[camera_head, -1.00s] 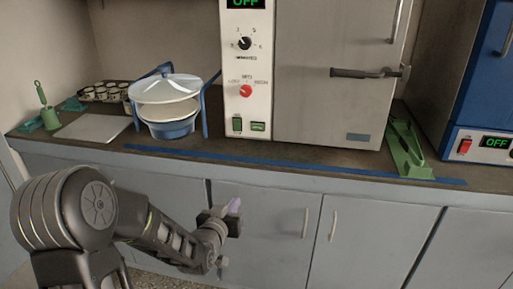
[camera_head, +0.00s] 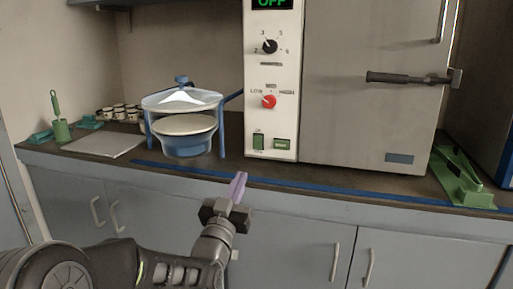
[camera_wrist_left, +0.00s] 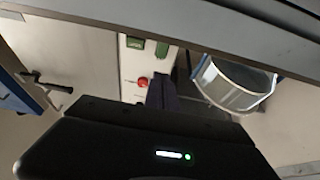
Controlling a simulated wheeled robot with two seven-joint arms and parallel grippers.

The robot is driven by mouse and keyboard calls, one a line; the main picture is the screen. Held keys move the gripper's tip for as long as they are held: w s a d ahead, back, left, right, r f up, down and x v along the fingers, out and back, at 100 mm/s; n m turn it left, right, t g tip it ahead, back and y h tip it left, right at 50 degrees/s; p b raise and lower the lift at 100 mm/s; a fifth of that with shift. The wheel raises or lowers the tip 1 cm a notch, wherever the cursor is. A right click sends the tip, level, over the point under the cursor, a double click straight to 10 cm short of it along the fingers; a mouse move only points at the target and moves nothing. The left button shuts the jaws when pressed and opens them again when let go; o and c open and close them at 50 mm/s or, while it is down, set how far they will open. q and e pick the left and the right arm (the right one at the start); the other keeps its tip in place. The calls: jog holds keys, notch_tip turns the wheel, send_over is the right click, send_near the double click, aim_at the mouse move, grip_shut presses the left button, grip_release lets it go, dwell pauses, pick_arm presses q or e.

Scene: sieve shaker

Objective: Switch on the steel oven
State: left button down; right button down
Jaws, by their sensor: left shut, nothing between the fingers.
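The steel oven (camera_head: 370,100) stands on the counter with its door shut. Its white control panel (camera_head: 271,75) has a display reading OFF, a black dial (camera_head: 270,46), a red knob (camera_head: 269,101), a green rocker switch (camera_head: 258,142) and a second green element (camera_head: 282,144) beside it. My left gripper (camera_head: 240,182) is shut and empty. It is in front of the counter edge, below the panel and apart from it. In the left wrist view the shut fingers (camera_wrist_left: 163,92) show near the red knob (camera_wrist_left: 143,81), with the green switches (camera_wrist_left: 135,42) above. My right gripper is out of view.
A sieve stack with a blue pan (camera_head: 187,144) stands on the counter left of the oven. A green stand (camera_head: 460,178) is at the right, before a blue appliance (camera_head: 507,150). A blue strip (camera_head: 330,188) runs along the counter front.

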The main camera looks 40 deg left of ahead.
aim_at(258, 138)
pick_arm(q)
jog(key=shift+w, duration=0.1)
jog(key=b+x, duration=0.1)
jog(key=x, duration=1.2)
jog(key=shift+w+a+r, duration=0.1)
jog(key=shift+w+a, duration=0.1)
jog(key=shift+w, duration=0.15)
jog(key=shift+w+r+g+p, duration=0.2)
jog(key=shift+r+g+p, duration=0.1)
jog(key=shift+r+p, duration=0.35)
jog(key=shift+f+b, duration=0.35)
jog(key=shift+f, duration=0.25)
